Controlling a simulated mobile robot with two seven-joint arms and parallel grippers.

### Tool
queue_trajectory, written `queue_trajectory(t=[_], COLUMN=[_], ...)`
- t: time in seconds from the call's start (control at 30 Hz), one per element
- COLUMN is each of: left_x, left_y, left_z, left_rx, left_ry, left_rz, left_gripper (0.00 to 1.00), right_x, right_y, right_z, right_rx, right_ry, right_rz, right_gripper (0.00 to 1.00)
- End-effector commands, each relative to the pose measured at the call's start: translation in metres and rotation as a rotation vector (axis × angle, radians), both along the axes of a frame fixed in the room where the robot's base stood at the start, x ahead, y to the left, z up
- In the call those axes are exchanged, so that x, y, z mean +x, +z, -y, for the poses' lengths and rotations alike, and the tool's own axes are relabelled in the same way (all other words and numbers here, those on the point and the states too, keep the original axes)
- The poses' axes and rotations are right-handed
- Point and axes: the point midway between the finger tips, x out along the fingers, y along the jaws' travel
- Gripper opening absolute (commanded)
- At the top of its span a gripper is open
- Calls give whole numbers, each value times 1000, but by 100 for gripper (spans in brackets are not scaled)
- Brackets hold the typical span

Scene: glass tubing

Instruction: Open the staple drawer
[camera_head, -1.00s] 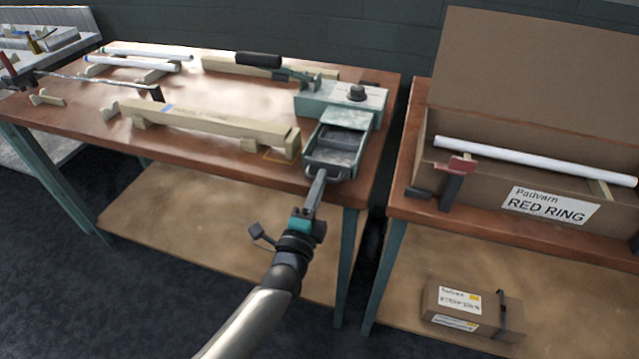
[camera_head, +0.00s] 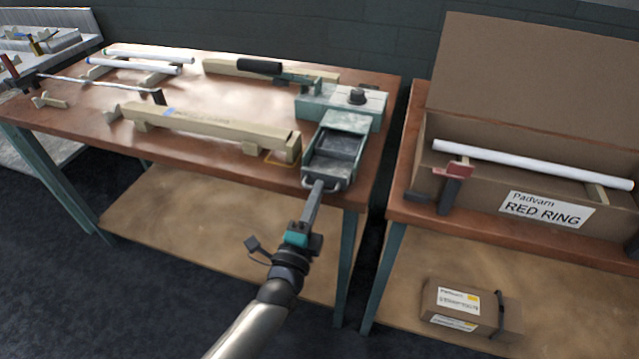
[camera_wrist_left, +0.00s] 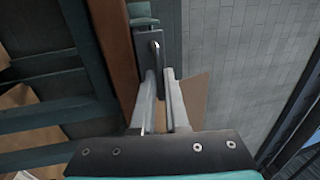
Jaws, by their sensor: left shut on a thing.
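The staple drawer (camera_head: 307,165) is a grey-green metal tray pulled out of the front of the green stapler unit (camera_head: 312,103) on the workbench. Its open top shows a dark interior. Its front overhangs the bench's near edge and carries a metal loop handle (camera_head: 341,185). My left gripper (camera_head: 318,187) is shut on this handle, reaching up to it from below and in front. In the left wrist view, the two fingers (camera_wrist_left: 160,92) meet at the handle (camera_wrist_left: 156,52). My right gripper is not in view.
White tubes (camera_head: 145,66) rest at the back left. A second table at right holds an open box labelled RED RING (camera_head: 470,197). The floor in front is clear.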

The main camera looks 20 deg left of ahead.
Motion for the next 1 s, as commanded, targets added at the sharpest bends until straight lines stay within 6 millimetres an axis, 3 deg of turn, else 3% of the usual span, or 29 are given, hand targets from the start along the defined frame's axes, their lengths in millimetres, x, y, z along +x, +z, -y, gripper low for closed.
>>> queue_trajectory(t=[0.1,0.33,0.73,0.77,0.83,1.0], left_x=[-26,-60,-65,-65,-65,-64], left_y=[2,0,-1,-1,-1,-1], left_z=[-1,-2,-2,-2,-2,-2], left_rx=[-1,-2,-2,-1,-1,-1], left_ry=[1,0,-3,-2,-2,-2], left_rz=[-12,-10,-6,-6,-6,-5], left_gripper=[0,0,0,15,23,24], right_x=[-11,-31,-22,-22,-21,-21], right_y=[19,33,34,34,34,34], right_z=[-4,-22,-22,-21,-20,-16], right_rx=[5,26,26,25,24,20], right_ry=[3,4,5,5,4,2], right_rz=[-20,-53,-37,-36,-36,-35], right_gripper=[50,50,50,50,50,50])
